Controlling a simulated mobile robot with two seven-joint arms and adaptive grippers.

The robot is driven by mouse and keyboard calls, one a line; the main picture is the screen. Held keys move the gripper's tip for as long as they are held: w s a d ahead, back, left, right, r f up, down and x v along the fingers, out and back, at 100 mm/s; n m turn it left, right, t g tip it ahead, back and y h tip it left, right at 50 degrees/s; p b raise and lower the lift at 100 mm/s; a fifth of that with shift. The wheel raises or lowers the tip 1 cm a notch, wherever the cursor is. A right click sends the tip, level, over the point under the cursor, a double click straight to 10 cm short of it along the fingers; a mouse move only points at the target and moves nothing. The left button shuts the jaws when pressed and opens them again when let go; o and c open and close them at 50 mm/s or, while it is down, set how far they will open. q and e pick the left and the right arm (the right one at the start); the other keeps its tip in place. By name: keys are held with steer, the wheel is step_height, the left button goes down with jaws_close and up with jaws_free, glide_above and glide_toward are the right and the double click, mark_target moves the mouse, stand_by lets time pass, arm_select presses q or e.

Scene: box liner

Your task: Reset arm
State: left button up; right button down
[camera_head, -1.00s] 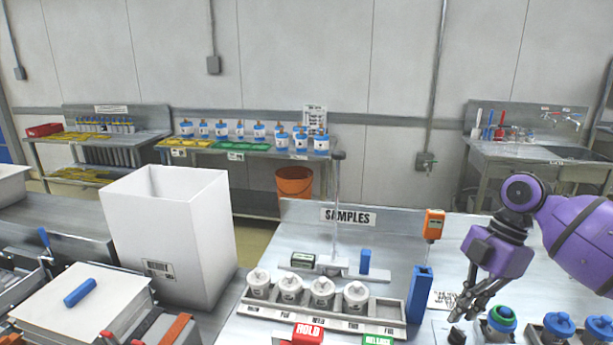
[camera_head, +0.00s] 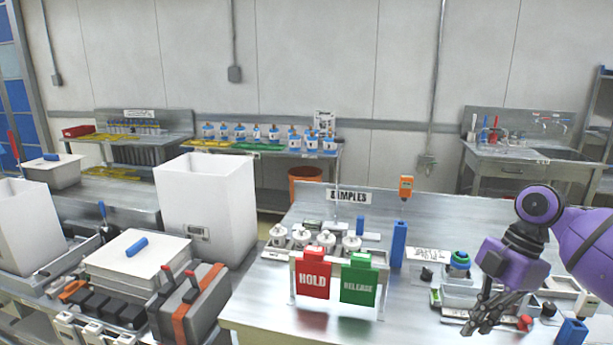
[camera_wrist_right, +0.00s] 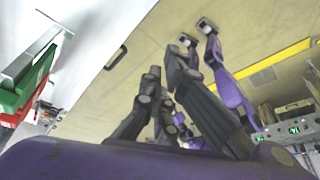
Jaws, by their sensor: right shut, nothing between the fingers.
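My right gripper (camera_head: 484,318) hangs from the purple right arm at the right of the head view, fingers pointing down and to the left. It is shut and empty, over the front right part of the metal sample table (camera_head: 262,312). In the right wrist view its dark fingers (camera_wrist_right: 155,88) show in the middle, with nothing between them. My left gripper is not in view.
Red HOLD (camera_head: 313,281) and green RELEASE (camera_head: 358,285) signs hang at the table's front. White-lidded jars (camera_head: 325,240), a blue holder (camera_head: 399,243) and a green-and-blue lidded jar (camera_head: 460,261) stand on the table. A white box (camera_head: 205,205) stands left.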

steer(key=s+a+f+m+t, duration=0.1)
steer(key=s+a+f+m, duration=0.2)
steer(key=f, duration=0.7)
steer(key=s+a+f+m+t+p, duration=0.1)
steer(key=s+a+f+m+t, duration=0.15)
steer(key=f, duration=0.75)
steer(key=s+a+f+m+t, duration=0.1)
steer(key=s+a+f+m, duration=0.25)
steer(key=f, duration=0.65)
steer(key=s+a+f+m+t, duration=0.35)
steer(key=s+f+m, duration=0.3)
steer(key=s, duration=0.35)
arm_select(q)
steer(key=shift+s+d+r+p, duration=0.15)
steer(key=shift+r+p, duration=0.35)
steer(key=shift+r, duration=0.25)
arm_select(e)
steer(key=s+r+m+t+h, duration=0.1)
steer(key=s+m, duration=0.4)
steer(key=s, duration=0.6)
steer(key=shift+r+m+t+h, duration=0.15)
steer(key=shift+m+t+h, duration=0.3)
steer(key=shift+h, duration=0.75)
steer(key=shift+d, duration=0.1)
